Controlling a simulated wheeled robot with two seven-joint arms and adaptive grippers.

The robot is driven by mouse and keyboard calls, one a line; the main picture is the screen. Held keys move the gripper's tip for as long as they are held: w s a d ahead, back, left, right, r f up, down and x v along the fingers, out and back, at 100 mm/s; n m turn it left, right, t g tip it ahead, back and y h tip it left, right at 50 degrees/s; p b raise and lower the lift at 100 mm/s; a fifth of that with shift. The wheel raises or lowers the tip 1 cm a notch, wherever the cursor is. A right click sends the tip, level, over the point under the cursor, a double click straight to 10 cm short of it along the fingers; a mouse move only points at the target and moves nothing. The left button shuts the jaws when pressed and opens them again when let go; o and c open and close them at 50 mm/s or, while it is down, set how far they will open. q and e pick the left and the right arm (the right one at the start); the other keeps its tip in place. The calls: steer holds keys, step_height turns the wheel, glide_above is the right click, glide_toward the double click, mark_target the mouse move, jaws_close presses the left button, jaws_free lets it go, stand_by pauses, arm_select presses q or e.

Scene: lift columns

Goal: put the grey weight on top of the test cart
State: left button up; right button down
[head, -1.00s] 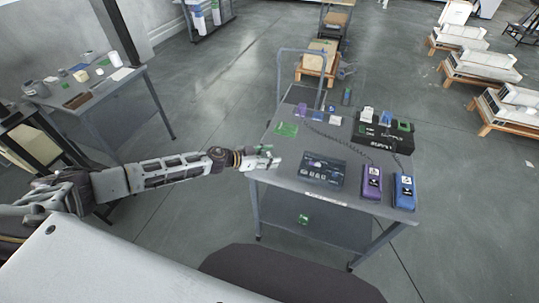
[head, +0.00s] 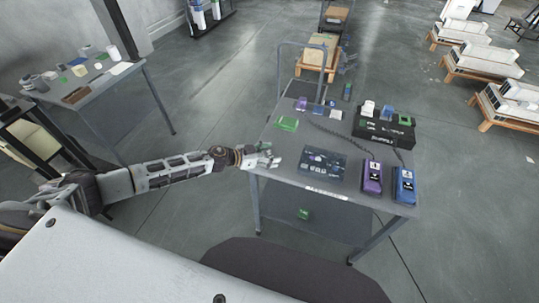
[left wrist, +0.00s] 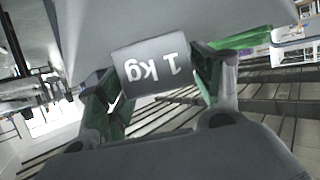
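The test cart (head: 290,168) is a grey two-level cart in the middle of the head view, with a raised handle at its far end. My left gripper (head: 268,157) is at the cart's left edge, near its front corner. In the left wrist view, the grey weight (left wrist: 150,68) is marked "1 kg", upside down in the picture. It sits between the green-padded fingers of my left gripper (left wrist: 158,88), which look shut on it. Whether the weight touches the cart top is hidden. My right gripper is not in view.
A cluttered table (head: 110,82) stands at left. Bare top lies between the green card and the dark box.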

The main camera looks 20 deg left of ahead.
arm_select(q)
steer(key=shift+r, duration=0.1)
stand_by(0.4)
steer(key=shift+b+v, duration=0.6)
steer(key=shift+v, duration=5.4)
